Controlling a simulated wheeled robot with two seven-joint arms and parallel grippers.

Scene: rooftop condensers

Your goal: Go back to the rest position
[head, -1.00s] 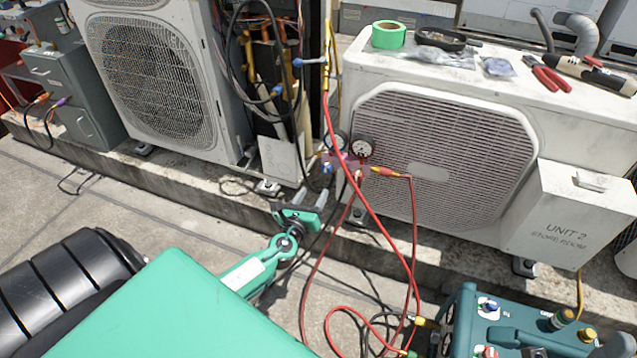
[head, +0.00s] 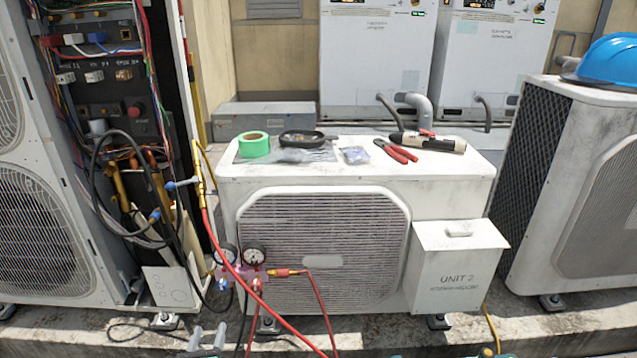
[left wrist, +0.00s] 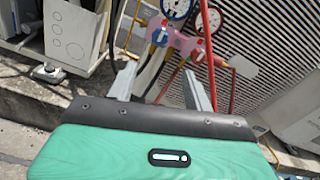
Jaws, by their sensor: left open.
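My left gripper (head: 208,338) shows at the bottom edge of the head view, with only its fingertips and a bit of its body in the picture. In the left wrist view its two grey fingers (left wrist: 159,88) stand apart with nothing between them. Beyond them hangs the pink gauge manifold (left wrist: 187,42), with two dials and hoses. The manifold also shows in the head view (head: 240,273), in front of the left end of the unit marked UNIT 2 (head: 400,182). The fingers are below the manifold in the head view. My right gripper is not in view.
On the unit's top lie green tape (head: 254,145), red-handled pliers (head: 396,151) and a torch-like tool (head: 434,142). An open electrical cabinet (head: 95,95) with wires and pipes stands left. A red hose (head: 262,290) hangs in front. A blue helmet (head: 605,60) sits on the right unit.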

